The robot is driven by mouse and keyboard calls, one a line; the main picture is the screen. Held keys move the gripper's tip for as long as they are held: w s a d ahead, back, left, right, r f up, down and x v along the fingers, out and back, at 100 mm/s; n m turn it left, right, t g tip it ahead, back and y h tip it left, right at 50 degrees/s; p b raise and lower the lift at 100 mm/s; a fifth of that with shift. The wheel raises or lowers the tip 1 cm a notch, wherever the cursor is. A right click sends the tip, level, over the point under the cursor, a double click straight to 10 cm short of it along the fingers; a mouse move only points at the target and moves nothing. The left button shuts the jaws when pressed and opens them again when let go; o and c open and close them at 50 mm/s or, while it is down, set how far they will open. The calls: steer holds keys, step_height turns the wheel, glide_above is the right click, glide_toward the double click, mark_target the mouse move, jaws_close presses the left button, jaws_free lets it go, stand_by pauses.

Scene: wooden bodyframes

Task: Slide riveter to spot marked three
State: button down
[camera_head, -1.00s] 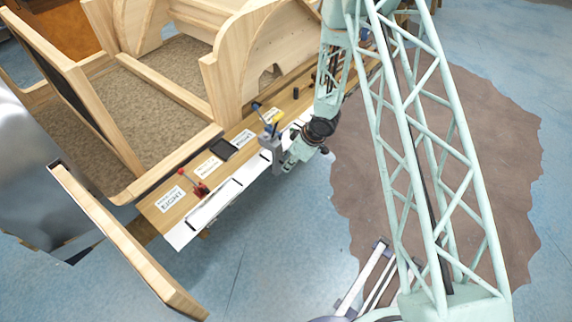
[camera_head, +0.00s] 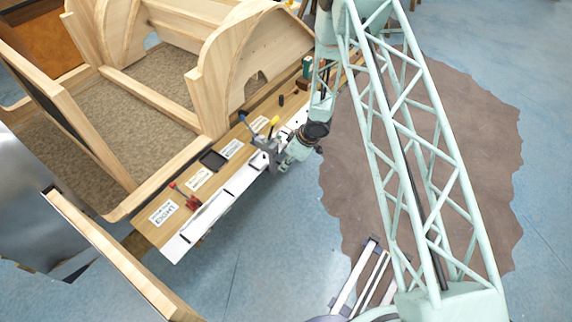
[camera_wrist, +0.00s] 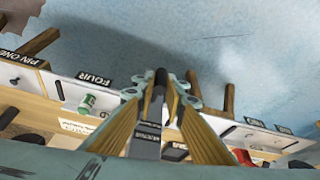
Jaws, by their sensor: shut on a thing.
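My gripper (camera_head: 286,155) is at the front edge of the long wooden shelf (camera_head: 150,229) of the body frame. It is shut on a grey tool (camera_head: 266,146), which I take to be the riveter. A yellow handle (camera_head: 274,121) shows just above this tool and seems to belong to it. In the wrist view the fingers (camera_wrist: 160,92) close around a dark upright part, with a grey block (camera_wrist: 147,143) below. The tool's lower end and its contact with the shelf are hidden. The spot marked three is not readable in either view.
A blue-handled tool (camera_head: 243,117) stands close left of the grey tool. A dark tray (camera_head: 213,160) lies between labels. A black cylinder (camera_head: 281,100) and green can (camera_head: 307,66) stand beyond. The wrist view shows a FOUR label (camera_wrist: 93,77).

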steer(key=c, duration=2.6)
jaws_free()
steer(key=shift+c, duration=0.2)
steer(key=shift+r, duration=0.1)
steer(key=v, duration=1.1)
steer(key=shift+r, duration=0.35)
steer(key=shift+s+d, duration=0.1)
steer(key=shift+d, duration=0.05)
